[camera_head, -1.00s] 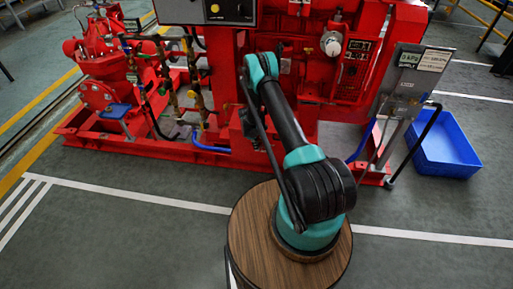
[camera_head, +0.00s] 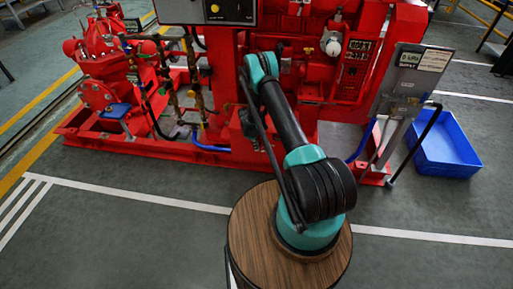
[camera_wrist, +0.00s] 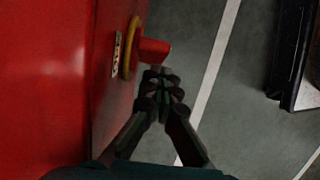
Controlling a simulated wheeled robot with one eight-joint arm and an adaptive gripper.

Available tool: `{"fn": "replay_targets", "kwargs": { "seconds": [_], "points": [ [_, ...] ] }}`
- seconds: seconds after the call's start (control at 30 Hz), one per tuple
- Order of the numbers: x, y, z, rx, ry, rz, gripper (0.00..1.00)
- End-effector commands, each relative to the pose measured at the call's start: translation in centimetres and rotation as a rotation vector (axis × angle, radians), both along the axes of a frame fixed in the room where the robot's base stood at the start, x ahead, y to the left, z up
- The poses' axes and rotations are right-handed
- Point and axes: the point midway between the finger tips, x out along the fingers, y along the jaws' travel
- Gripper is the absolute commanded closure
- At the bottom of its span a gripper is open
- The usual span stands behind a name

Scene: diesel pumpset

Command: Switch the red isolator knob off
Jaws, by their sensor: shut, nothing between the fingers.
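The red isolator knob (camera_wrist: 153,49) shows in the wrist view, sticking out to the right from a red panel face (camera_wrist: 113,80). A yellow ring (camera_wrist: 132,48) sits around its base, with a small marked label (camera_wrist: 115,52) beside it. My gripper (camera_wrist: 164,74) is shut and empty, its fingertips just below the knob's outer end. I cannot tell whether the tips touch the knob. In the head view my arm reaches toward the red machine; the knob cannot be made out there, and my gripper is largely hidden.
The red pumpset (camera_head: 320,75) stands ahead of my base. A grey sign panel (camera_head: 412,75) and a blue bin (camera_head: 445,145) stand to its right. The wrist view shows floor with a white line (camera_wrist: 212,75) and a dark object (camera_wrist: 292,50) at right.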

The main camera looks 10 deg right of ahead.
Motion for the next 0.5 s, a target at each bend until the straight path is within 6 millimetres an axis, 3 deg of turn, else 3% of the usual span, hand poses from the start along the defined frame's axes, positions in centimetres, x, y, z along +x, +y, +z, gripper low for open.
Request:
{"fn": "replay_targets", "kwargs": {
  "seconds": [0.23, 0.5],
  "points": [
    [0.6, 0.5, -0.3, 0.006, -0.010, 0.011, 1.00],
    [0.6, 0.4, 0.8, 0.005, -0.010, 0.010, 1.00]
  ]
}}
